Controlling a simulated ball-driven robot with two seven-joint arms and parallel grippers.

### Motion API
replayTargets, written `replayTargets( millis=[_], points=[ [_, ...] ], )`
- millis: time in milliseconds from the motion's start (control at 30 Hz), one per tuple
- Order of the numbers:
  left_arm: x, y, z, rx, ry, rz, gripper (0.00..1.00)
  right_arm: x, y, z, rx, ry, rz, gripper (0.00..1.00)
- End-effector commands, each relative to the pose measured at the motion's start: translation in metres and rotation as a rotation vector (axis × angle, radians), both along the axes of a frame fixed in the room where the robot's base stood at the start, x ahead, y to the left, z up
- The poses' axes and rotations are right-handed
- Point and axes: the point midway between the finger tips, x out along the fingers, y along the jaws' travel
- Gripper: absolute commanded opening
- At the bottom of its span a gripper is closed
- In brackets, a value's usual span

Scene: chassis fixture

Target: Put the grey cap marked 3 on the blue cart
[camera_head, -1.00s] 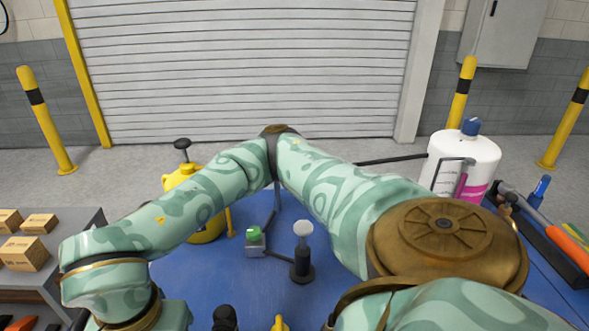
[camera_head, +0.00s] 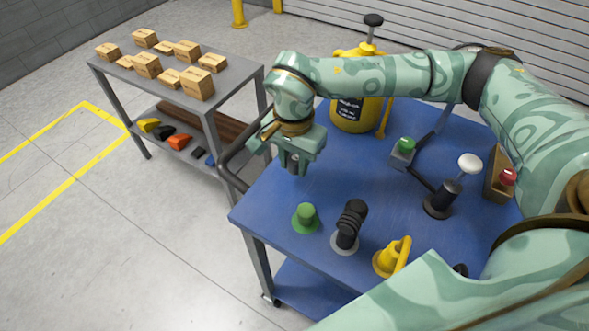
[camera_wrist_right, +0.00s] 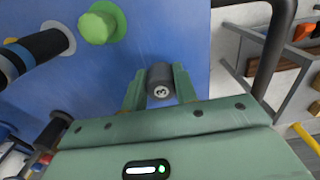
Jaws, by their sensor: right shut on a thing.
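My right gripper (camera_head: 292,168) is shut on the grey cap marked 3 (camera_wrist_right: 160,82). The cap is a short dark grey cylinder between the two green fingers, with a white 3 on its end face. In the head view the cap (camera_head: 293,163) shows small and dark under the gripper. The gripper is over the left part of the blue cart (camera_head: 330,180), near its black handle. I cannot tell whether the cap touches the cart top. My left gripper is not in view.
On the cart stand a green knob (camera_head: 306,217), a black ribbed grip (camera_head: 349,225), a yellow funnel-like part (camera_head: 393,257), a white-topped post (camera_head: 442,199), a green button box (camera_head: 403,153) and a yellow jug (camera_head: 352,115). A grey shelf (camera_head: 235,82) with boxes stands left.

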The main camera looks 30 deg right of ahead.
Motion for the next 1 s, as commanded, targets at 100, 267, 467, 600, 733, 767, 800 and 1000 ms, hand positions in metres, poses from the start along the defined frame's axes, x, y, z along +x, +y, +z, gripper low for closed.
replayTargets(
  millis=[100,267,467,600,733,767,800,1000],
  points=[
    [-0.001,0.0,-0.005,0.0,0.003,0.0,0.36,0.009,-0.005,-0.014,0.0,0.001,-0.001,0.0],
    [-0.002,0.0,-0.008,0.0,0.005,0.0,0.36,0.015,-0.009,-0.022,0.001,0.001,-0.001,0.0],
    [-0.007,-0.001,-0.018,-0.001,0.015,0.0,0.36,0.018,-0.011,-0.055,0.001,0.004,0.001,0.0],
    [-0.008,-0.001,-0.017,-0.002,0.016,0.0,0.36,0.018,-0.011,-0.057,0.0,0.0,0.001,0.0],
    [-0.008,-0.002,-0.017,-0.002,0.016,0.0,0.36,0.018,-0.011,-0.056,0.0,0.0,0.001,0.0],
    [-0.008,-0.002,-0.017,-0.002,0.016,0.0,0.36,0.018,-0.011,-0.057,0.0,0.0,0.001,0.0],
    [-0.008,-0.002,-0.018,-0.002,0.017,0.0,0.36,0.018,-0.011,-0.058,0.0,0.0,0.001,0.0],
    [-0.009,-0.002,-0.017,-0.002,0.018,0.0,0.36,0.018,-0.011,-0.057,0.0,0.0,0.001,0.51]
  ],
)
